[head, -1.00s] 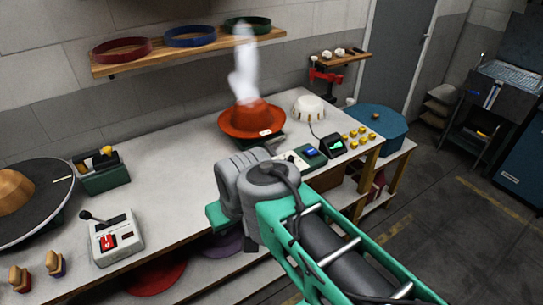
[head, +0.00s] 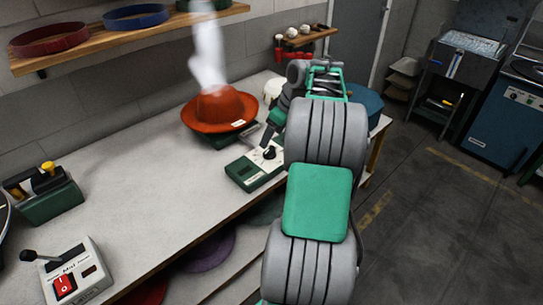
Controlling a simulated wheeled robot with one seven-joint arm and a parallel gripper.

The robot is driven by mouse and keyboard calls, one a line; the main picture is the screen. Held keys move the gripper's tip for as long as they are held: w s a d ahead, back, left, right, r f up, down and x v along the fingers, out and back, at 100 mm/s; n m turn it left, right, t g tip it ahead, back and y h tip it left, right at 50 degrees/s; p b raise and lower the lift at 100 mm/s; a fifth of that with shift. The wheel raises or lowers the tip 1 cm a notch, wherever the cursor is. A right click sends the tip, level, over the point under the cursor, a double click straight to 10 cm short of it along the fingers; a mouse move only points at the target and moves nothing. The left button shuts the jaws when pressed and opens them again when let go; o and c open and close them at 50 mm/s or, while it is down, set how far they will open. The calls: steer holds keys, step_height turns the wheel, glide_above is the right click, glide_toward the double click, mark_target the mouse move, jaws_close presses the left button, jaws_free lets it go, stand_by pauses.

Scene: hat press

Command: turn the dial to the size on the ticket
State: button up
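A green box (head: 246,174) with a white top face stands near the front edge of the bench. On that face sits a black dial (head: 269,153); its markings are too small to read. My gripper (head: 266,139) is just above and behind the dial, partly hidden by its small size and my arm. I cannot tell whether its fingers touch the dial or are open. An orange hat (head: 220,108) sits on a green base behind, with steam above it. A small white tag (head: 238,124) lies on its brim; its writing is not legible.
A white box with a lever and red switch (head: 68,272) and a green holder (head: 43,195) stand at the left. The bench top (head: 130,165) between them is clear. A shelf (head: 90,43) with coloured bands hangs behind. My arm covers the bench's right part.

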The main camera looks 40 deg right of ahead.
mark_target(270, 150)
steer(key=x, duration=0.2)
steer(key=d+x, duration=0.1)
steer(key=x, duration=0.5)
steer(key=shift+s+d+f+p, duration=0.3)
steer(key=shift+d, duration=0.1)
steer(key=c, duration=1.4)
